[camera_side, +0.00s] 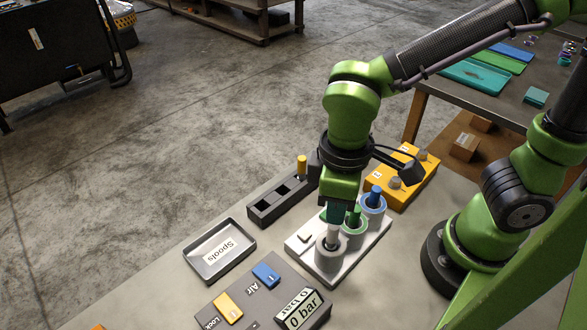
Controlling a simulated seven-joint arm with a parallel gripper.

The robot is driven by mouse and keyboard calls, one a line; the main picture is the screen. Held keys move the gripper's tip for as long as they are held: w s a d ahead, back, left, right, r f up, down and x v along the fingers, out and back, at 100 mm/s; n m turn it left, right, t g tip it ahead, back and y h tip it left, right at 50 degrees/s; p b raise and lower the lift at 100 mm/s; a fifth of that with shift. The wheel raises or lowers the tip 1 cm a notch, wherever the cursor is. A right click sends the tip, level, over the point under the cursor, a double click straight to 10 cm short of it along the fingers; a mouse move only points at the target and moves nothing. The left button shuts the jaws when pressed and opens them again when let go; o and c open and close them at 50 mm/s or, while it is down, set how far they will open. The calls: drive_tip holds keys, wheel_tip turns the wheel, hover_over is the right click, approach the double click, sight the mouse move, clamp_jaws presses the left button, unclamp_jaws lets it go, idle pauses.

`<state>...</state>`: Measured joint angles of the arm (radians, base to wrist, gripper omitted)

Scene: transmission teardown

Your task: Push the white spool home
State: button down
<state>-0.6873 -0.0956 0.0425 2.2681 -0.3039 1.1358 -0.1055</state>
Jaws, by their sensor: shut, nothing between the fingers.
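The white spool (331,239) stands upright in the grey-rimmed bore (328,262) at the near end of a pale valve block (300,246). Part of it sticks up above the rim. My gripper (335,220) points down with its fingers shut, directly over the white spool. Its tips seem to be at or just above the spool's top; I cannot tell whether they touch. A green spool (354,214) in a green-rimmed bore and a blue spool (374,193) in a blue-rimmed bore stand behind it in the same block. My gripper partly hides the green one.
A dark slotted rack (262,210) holding a yellow spool (302,166) lies behind-left. An empty tray labelled Spools (246,252) is at left. A control box (262,306) in front reads 0 bar. A yellow box (412,188) with grey knobs stands close behind the block.

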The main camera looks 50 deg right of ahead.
drive_tip(key=shift+f, duration=0.2)
idle(0.3)
drive_tip(key=shift+f, duration=1.3)
idle(0.4)
wheel_tip(320, 180, up, 9)
idle(0.9)
